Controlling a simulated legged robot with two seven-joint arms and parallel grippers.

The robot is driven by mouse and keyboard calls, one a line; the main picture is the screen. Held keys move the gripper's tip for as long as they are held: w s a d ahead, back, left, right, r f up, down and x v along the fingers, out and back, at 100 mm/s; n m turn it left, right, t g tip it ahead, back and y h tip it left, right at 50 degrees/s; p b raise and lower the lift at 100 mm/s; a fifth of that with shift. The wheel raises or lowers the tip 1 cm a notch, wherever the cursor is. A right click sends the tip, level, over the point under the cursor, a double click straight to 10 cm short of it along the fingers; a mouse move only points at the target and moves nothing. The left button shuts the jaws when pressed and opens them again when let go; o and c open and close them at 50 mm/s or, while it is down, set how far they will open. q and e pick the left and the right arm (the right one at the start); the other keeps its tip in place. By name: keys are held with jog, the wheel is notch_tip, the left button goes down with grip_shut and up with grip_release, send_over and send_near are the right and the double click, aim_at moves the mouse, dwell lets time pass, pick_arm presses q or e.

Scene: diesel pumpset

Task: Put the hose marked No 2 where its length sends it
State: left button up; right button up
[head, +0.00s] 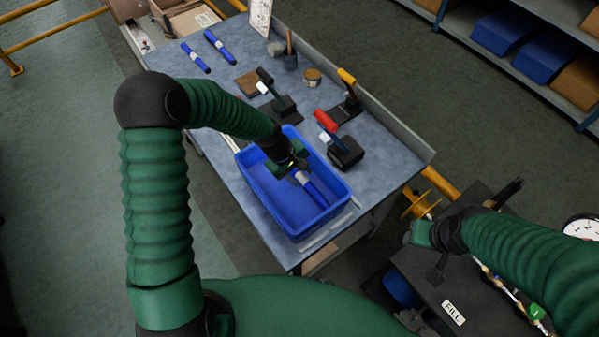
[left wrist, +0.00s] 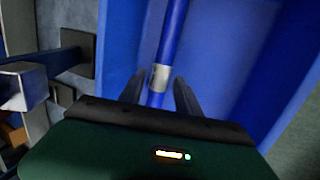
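A blue hose (head: 314,190) with a pale band lies in the blue bin (head: 263,206) at the table's front. Its marking is not readable. My left gripper (head: 297,171) is down inside the bin at the hose's upper end. In the left wrist view, its two dark fingers (left wrist: 160,92) stand on either side of the hose (left wrist: 172,35), near a silver collar (left wrist: 159,77), with narrow gaps showing. Two more blue hoses, one to the left (head: 196,57) and one to the right (head: 219,46), lie at the table's back left. My right gripper (head: 430,250) is off the table's right side; its fingers are unclear.
A black unit marked FILL (head: 453,313) stands at lower right.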

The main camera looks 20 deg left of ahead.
pick_arm(q)
jog(key=shift+o, duration=0.3)
jog(key=shift+a, duration=0.45)
jog(key=d+v, duration=0.1)
jog(key=v, duration=1.1)
jog(key=s+a+m+y, duration=0.3)
jog(key=s+m, duration=0.7)
jog(key=s, duration=0.4)
jog(key=shift+a+r+t, duration=0.3)
jog(key=shift+a, duration=0.15)
jog(key=shift+s, duration=0.15)
jog(key=shift+d, duration=0.2)
jog(key=shift+a, duration=0.1)
